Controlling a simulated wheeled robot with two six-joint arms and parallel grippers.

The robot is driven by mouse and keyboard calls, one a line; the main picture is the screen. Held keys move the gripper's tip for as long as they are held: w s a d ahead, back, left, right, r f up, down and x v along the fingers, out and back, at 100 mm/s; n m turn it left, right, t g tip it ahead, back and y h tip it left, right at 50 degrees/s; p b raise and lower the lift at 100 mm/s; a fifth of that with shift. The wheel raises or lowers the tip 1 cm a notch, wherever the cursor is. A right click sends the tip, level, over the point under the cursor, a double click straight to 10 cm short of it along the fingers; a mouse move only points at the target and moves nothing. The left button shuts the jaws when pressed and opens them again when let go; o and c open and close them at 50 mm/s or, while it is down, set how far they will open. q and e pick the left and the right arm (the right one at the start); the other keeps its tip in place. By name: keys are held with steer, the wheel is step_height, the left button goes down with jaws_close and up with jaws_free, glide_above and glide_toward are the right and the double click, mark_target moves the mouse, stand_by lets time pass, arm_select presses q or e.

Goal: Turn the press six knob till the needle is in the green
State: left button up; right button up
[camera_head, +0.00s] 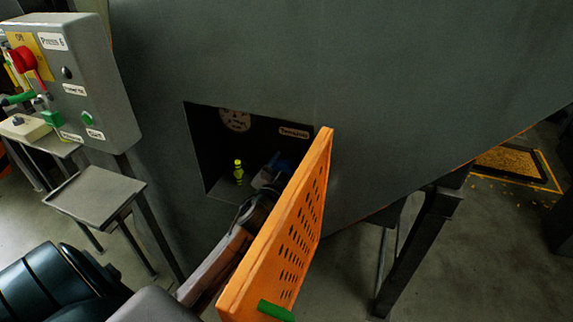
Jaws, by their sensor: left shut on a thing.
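The round dial (235,120) with a pale face sits at the top of a dark recess in the grey press. Its needle and any green zone are too small to tell. My left gripper (270,178) reaches into the recess, below and right of the dial. It is shut on a dark blue knob (284,162), which is partly hidden by the gripper and the orange door. My right gripper is not in view.
The perforated orange door (290,235) with a green handle (276,311) stands open, close to my left arm's right side. A small yellow-green fitting (238,172) stands left of the gripper. A grey control box (75,80) labelled Press 6 and a small shelf (95,192) are at left.

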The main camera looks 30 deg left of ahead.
arm_select(q)
steer(key=shift+m, duration=0.5)
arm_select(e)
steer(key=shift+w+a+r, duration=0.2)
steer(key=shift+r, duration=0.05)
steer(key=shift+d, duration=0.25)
arm_select(q)
steer(key=o, duration=1)
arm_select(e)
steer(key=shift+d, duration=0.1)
arm_select(q)
steer(key=b+v, duration=0.3)
steer(key=v, duration=0.8)
steer(key=shift+a, duration=0.1)
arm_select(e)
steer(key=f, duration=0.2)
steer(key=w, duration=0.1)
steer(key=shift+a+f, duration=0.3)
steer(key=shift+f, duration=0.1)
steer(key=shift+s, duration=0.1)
